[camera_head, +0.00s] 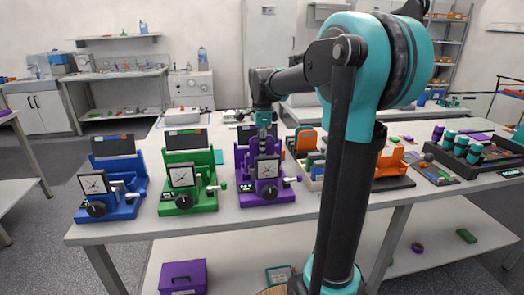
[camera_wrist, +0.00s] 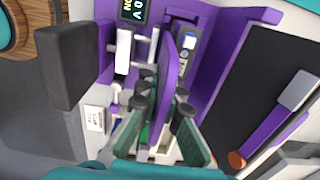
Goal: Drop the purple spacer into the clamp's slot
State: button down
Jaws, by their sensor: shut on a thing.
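The purple clamp (camera_head: 243,172) stands on the bench in the head view, with a dial on its front. In the wrist view the purple clamp (camera_wrist: 222,68) fills much of the frame, with a small display and pale metal parts. My gripper (camera_wrist: 161,106) is shut on the purple spacer (camera_wrist: 164,62), a thin disc seen nearly edge-on between the fingers. The spacer overlaps the clamp's middle in that view; I cannot tell whether its far edge is inside the slot. In the head view my gripper (camera_head: 264,140) is directly over the clamp, and the spacer cannot be made out.
A green clamp (camera_head: 190,200) and a blue clamp (camera_head: 108,207) stand to the left. A purple box (camera_head: 183,277) sits on the lower shelf. The bench's front strip is clear.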

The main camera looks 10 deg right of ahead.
jog(key=shift+f, duration=0.25)
jog(key=c, duration=1.6)
grip_release()
notch_tip(320, 180, up, 12)
jog(key=shift+f, duration=0.1)
